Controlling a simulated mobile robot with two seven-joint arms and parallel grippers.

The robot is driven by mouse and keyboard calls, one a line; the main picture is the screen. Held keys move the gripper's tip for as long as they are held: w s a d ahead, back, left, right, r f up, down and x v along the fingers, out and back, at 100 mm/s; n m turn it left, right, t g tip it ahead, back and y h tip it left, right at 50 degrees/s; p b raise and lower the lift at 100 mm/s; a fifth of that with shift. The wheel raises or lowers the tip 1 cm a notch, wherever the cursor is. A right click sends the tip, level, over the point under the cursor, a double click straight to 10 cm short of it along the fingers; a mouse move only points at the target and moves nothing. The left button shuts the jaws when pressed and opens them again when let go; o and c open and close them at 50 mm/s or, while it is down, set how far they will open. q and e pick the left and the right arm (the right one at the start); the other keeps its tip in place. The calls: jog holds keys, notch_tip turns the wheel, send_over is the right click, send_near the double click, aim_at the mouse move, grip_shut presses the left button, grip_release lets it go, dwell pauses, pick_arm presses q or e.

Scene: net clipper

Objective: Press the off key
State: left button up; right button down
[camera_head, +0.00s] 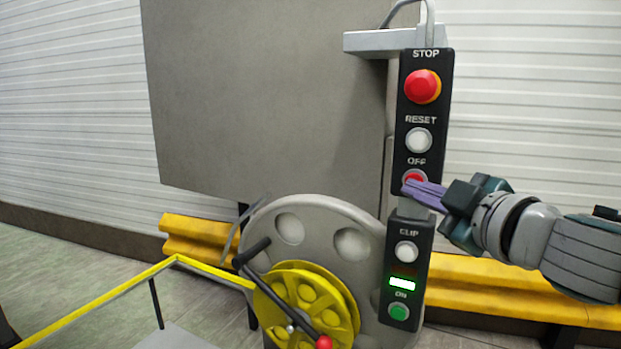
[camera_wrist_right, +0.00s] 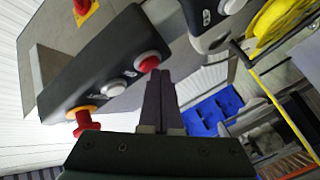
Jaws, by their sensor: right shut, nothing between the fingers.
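The off key (camera_head: 414,178) is a red button in a pale ring, low on the upper black control panel, under the word OFF. It also shows in the right wrist view (camera_wrist_right: 149,63). My right gripper (camera_head: 408,187) is shut and empty, with its purple fingers pointing left. In the head view the fingertips overlap the lower part of the off key. In the right wrist view the fingertips (camera_wrist_right: 158,73) lie right by the key; I cannot tell if they touch it. My left gripper is not in view.
Above the off key are a white RESET button (camera_head: 418,139) and a red STOP knob (camera_head: 422,87). A lower panel has a white CLIP button (camera_head: 406,251), a lit green display (camera_head: 402,283) and a green ON button (camera_head: 399,311). A yellow wheel (camera_head: 310,305) and yellow rail (camera_head: 110,296) stand left.

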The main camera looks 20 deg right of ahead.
jog(key=shift+w+d, duration=0.2)
jog(key=shift+d, duration=0.05)
dwell(0.3)
jog(key=shift+s+a, duration=0.1)
jog(key=shift+a, duration=0.05)
jog(key=shift+s+a, duration=0.45)
jog(key=shift+a, duration=0.05)
jog(key=shift+s+a+p, duration=0.7)
jog(key=shift+s+a, duration=0.95)
jog(key=shift+a, duration=0.25)
